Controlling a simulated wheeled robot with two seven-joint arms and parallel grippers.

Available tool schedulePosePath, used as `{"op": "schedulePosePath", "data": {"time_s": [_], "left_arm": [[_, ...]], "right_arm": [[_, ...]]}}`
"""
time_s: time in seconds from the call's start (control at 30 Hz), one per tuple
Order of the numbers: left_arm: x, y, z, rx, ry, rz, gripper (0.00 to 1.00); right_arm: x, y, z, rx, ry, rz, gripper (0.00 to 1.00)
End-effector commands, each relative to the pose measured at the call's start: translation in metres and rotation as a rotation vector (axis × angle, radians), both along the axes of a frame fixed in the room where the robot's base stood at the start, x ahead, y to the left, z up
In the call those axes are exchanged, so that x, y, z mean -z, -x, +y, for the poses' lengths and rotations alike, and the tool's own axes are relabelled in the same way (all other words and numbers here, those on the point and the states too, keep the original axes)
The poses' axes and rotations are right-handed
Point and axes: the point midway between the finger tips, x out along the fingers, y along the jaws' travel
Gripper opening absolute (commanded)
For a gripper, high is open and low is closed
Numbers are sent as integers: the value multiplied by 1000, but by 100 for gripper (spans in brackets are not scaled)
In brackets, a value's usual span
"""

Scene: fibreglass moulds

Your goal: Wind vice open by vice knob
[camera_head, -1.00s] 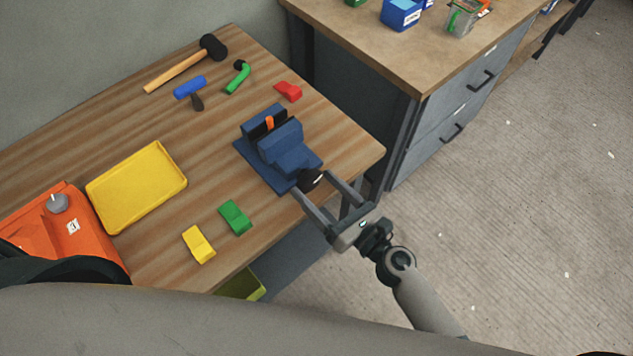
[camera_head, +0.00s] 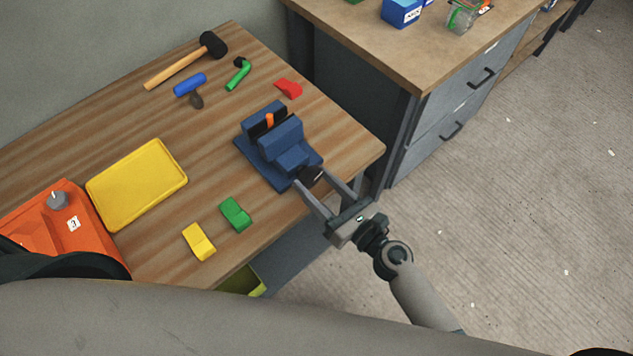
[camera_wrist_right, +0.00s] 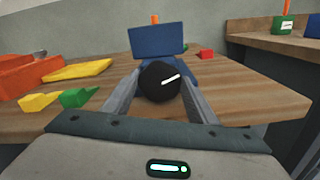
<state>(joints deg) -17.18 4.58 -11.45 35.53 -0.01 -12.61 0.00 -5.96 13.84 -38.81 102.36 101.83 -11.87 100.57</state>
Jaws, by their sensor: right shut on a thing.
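The blue vice (camera_head: 283,140) is on the wooden workbench near its right corner. An orange piece (camera_head: 269,121) shows between its dark jaws. The black round vice knob (camera_head: 312,175) is on the near end of the vice; in the right wrist view the knob (camera_wrist_right: 158,83) bears a white line tilted up to the right. My right gripper (camera_head: 313,176) is shut on the knob, one finger on each side. The vice body (camera_wrist_right: 158,42) is straight ahead behind the knob in that view. My left gripper is not in view.
The bench (camera_head: 90,120) also holds a yellow tray (camera_head: 137,185), an orange box (camera_head: 45,230), green (camera_head: 235,214), yellow (camera_head: 199,241) and red (camera_head: 289,88) blocks, a mallet (camera_head: 190,61) and smaller tools. A drawer cabinet (camera_head: 455,95) stands close on the right.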

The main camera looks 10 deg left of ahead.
Motion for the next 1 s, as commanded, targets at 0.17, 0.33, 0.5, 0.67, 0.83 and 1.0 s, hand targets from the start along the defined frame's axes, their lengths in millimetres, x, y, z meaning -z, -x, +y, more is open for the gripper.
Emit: {"op": "schedulePosePath", "data": {"time_s": [0.17,0.33,0.5,0.67,0.83,1.0], "left_arm": [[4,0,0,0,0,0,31],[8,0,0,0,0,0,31],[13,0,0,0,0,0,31],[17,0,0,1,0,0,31],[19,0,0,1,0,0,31],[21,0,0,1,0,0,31]], "right_arm": [[1,0,0,1,48,-61,30],[1,0,0,0,116,-149,30],[2,1,0,0,196,-252,30],[1,1,0,0,268,-342,30],[1,1,1,-1,323,-414,30],[1,1,1,-1,354,-452,30]]}}
